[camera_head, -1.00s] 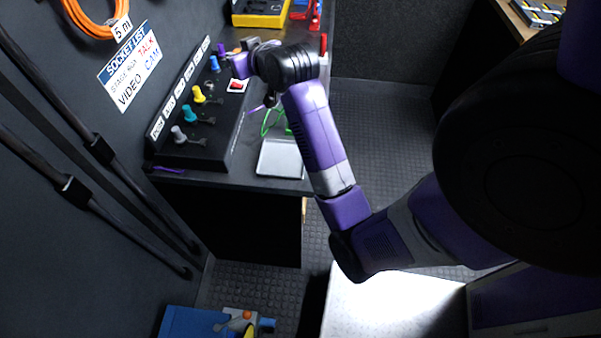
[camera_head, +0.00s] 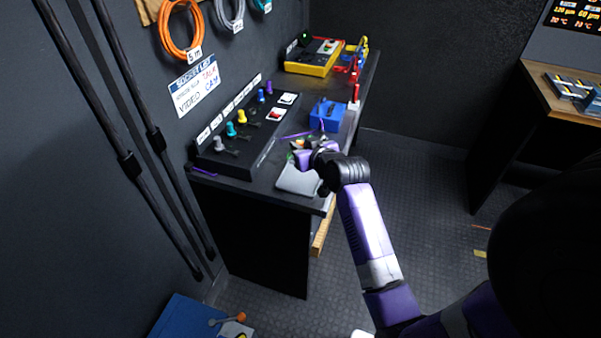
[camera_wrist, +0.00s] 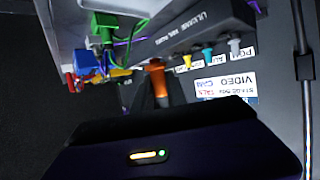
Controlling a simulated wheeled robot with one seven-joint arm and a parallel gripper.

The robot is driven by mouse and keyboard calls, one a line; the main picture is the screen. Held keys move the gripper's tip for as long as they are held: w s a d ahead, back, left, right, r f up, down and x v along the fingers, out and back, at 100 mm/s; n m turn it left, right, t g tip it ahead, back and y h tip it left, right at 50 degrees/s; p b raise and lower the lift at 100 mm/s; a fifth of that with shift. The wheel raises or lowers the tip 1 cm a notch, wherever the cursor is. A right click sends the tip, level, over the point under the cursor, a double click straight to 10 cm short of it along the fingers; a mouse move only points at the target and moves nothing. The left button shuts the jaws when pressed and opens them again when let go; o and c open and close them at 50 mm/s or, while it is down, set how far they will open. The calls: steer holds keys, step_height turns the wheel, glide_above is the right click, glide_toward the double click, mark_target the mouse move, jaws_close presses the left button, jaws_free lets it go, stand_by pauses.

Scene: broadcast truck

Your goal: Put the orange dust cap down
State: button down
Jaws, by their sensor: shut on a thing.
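The orange dust cap (camera_wrist: 156,77) shows in the wrist view between the dark fingertips of my gripper (camera_wrist: 157,92), which is shut on it. In the head view my gripper (camera_head: 303,157) is above the bench, to the right of the black socket panel (camera_head: 232,158) and just beyond a pale grey square tray (camera_head: 298,181). The cap is too small and covered to make out clearly in the head view. I cannot tell how high it is above the bench.
Coloured plugs stand on the socket panel. A blue box (camera_head: 326,113) sits behind my gripper, and a yellow device (camera_head: 313,58) is at the bench's far end. The wall with the socket list (camera_head: 195,86) bounds the left. Floor is open to the right.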

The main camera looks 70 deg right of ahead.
mark_target(300, 180)
step_height(300, 180, down, 10)
steer(key=shift+f, duration=0.2)
steer(key=shift+f, duration=0.1)
stand_by(0.3)
steer(key=c, duration=1.3)
jaws_free()
steer(key=shift+c, duration=0.2)
